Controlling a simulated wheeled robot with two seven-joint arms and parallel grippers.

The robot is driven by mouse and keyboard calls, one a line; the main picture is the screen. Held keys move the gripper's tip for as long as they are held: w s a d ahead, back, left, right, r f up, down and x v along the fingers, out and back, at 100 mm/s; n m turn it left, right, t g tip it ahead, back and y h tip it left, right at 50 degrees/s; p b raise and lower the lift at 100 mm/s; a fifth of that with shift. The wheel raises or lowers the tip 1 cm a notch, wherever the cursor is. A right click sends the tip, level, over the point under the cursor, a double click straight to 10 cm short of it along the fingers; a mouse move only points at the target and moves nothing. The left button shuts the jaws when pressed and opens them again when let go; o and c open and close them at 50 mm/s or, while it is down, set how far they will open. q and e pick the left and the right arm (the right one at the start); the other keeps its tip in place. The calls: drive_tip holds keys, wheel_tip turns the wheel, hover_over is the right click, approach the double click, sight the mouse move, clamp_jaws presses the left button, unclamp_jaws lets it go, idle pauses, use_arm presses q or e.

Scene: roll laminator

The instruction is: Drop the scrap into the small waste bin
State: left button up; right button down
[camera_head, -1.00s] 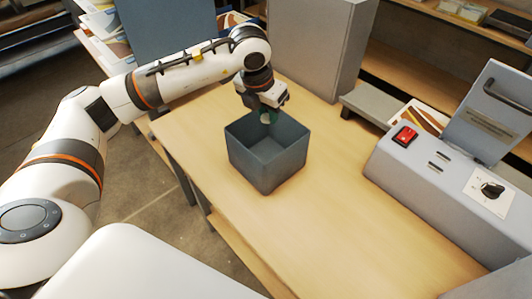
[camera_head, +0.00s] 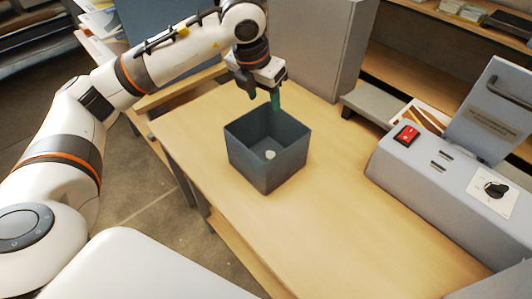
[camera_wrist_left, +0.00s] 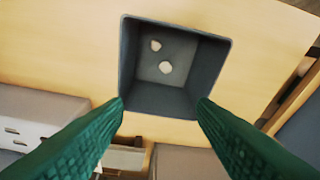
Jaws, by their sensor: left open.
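The small waste bin (camera_head: 266,176) is a dark grey square open box standing on the wooden table. A small pale scrap (camera_head: 270,155) lies inside it in the head view. In the left wrist view, two pale pieces (camera_wrist_left: 165,67) lie on the floor of the bin (camera_wrist_left: 125,60), apart from each other. I cannot tell which of them is the scrap of the task. My left gripper (camera_head: 263,97) is above the bin's far side, its green fingers spread and empty. In the wrist view the fingers (camera_wrist_left: 160,105) stand wide apart. My right gripper is not in view.
The grey laminator (camera_head: 430,170) with a red switch stands at the right of the table (camera_head: 340,220). A large grey box-like cabinet (camera_head: 315,45) stands behind the bin. The table between bin and laminator is clear.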

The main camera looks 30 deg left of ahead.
use_arm(q)
drive_tip(key=v, duration=0.6)
drive_tip(key=shift+r+b, duration=0.35)
drive_tip(key=shift+b, duration=0.1)
drive_tip(key=shift+s, duration=0.15)
